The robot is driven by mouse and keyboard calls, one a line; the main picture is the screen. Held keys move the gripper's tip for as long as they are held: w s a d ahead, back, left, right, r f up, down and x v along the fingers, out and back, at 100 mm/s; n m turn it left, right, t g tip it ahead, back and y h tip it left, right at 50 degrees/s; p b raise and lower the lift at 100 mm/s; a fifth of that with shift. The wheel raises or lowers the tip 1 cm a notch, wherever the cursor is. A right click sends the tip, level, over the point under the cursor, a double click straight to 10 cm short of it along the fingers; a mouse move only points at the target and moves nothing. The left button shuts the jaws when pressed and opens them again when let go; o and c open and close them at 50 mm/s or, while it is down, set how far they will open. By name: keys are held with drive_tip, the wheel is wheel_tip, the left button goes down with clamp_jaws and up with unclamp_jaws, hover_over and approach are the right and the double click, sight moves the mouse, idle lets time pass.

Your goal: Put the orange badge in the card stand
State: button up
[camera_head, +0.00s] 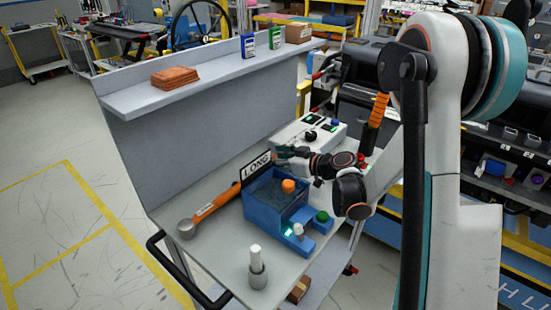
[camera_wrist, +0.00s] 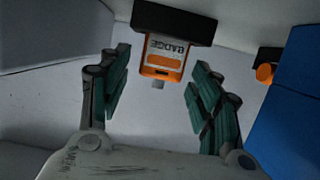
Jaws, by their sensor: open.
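The orange badge (camera_wrist: 165,47) shows in the wrist view with a white face and the word BADGE upside down. Its upper edge meets a dark block (camera_wrist: 175,22); whether this is the card stand I cannot tell. My gripper (camera_wrist: 161,62) is open, with its teal fingers to the left and right of the badge, apart from it. In the head view my gripper (camera_head: 287,152) is behind the blue box, beside a sign reading LONG (camera_head: 256,165). The badge cannot be made out there.
The blue box (camera_head: 262,203) with an orange knob (camera_head: 288,185) stands in front of my gripper. A white control box (camera_head: 325,130) is behind. A shelf (camera_head: 215,75) runs above.

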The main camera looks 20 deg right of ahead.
drive_tip(key=shift+r, duration=0.15)
drive_tip(key=p+v, duration=0.4)
drive_tip(key=v, duration=0.8)
